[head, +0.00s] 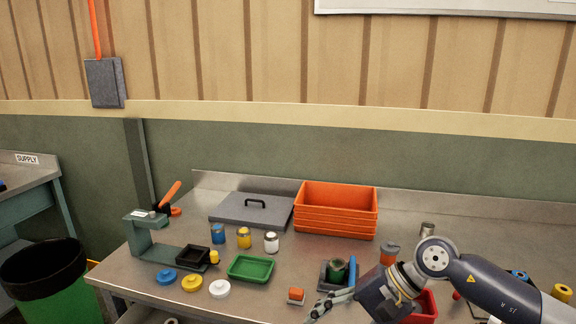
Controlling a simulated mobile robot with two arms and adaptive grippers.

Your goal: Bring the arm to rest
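My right arm comes in from the right edge, over the front right of the steel workbench (300,262). Its gripper (328,304) points left and slightly down, near the bench's front. The fingers are small and seen from the side, so I cannot tell how far apart they are. No held thing shows in them. A dark fixture with a green cylinder (338,270) is just behind the fingers, and a small orange-topped block (296,296) is to their left. My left gripper is not in view.
An orange crate stack (336,212) and a grey lidded plate (250,210) stand at the back. A green tray (250,268), several jars and lids, and a press (150,240) are left. A red bin (425,308) is partly hidden beneath my arm.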

